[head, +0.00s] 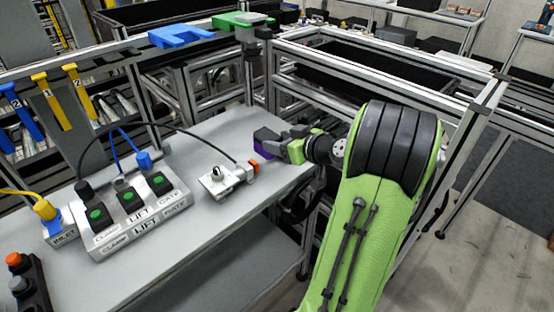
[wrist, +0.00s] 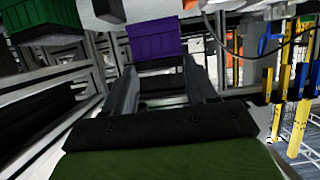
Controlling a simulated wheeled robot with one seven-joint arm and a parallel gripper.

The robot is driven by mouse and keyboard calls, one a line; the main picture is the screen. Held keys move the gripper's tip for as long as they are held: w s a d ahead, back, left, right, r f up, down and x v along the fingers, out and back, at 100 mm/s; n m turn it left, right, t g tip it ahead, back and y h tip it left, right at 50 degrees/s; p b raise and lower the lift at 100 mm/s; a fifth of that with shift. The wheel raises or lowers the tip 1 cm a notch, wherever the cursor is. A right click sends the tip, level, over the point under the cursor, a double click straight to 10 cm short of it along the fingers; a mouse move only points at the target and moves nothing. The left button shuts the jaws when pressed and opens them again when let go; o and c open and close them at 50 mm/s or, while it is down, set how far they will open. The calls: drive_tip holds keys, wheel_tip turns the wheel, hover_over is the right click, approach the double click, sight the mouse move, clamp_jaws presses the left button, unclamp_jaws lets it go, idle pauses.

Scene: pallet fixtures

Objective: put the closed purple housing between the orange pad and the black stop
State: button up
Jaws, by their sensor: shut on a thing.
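The purple housing (head: 262,152) is at the far right end of the grey table, partly hidden by my gripper (head: 280,148). My gripper is shut on it. In the wrist view the purple housing (wrist: 155,40) shows as a ribbed purple face beyond my two fingers (wrist: 158,66). Whether its lid is closed is not clear. A small orange block (head: 254,167), perhaps the orange pad, is just below and left of the housing in the head view, at the end of a white fixture (head: 220,180). I cannot make out the black stop for certain.
A control box (head: 132,222) with green buttons and cables stands on the table at left. A black cable arches to the fixture. A blue part (head: 180,36) and a green part (head: 240,20) are on the rail behind.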

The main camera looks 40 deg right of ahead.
wheel_tip(320, 180, down, 4)
drive_tip(key=shift+w+f+b, duration=0.15)
drive_tip(key=shift+f+b, duration=0.05)
drive_tip(key=shift+b, duration=0.4)
drive_tip(key=shift+r, duration=0.1)
drive_tip(key=shift+f+b, duration=0.6)
drive_tip(key=shift+b, duration=0.25)
drive_tip(key=o, duration=1.4)
drive_tip(key=shift+c, duration=0.2)
